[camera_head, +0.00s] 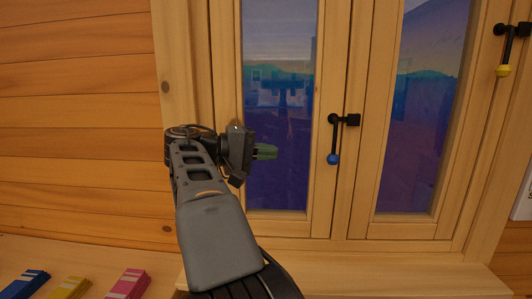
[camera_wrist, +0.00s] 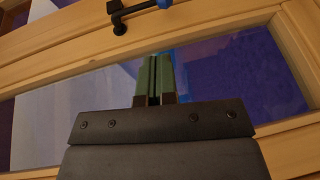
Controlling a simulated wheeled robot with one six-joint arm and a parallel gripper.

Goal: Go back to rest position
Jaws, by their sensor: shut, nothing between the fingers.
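My gripper (camera_head: 268,152) is at the end of my raised arm, in front of the left pane of a wooden window (camera_head: 332,225). Its green fingers are shut with nothing between them, and they also show in the wrist view (camera_wrist: 154,78). They point right, toward a black window handle with a blue tip (camera_head: 333,157), and are apart from it. In the wrist view the handle (camera_wrist: 120,20) is at the top, beyond the fingers. Its black lever hangs down in the head view.
A second black handle with a yellow tip (camera_head: 502,70) is at the upper right. Blue (camera_head: 25,284), yellow (camera_head: 70,288) and pink (camera_head: 128,284) folded items lie on a wooden surface at the lower left. A log wall (camera_head: 75,130) stands left of the window. A wooden sill (camera_head: 400,280) runs below it.

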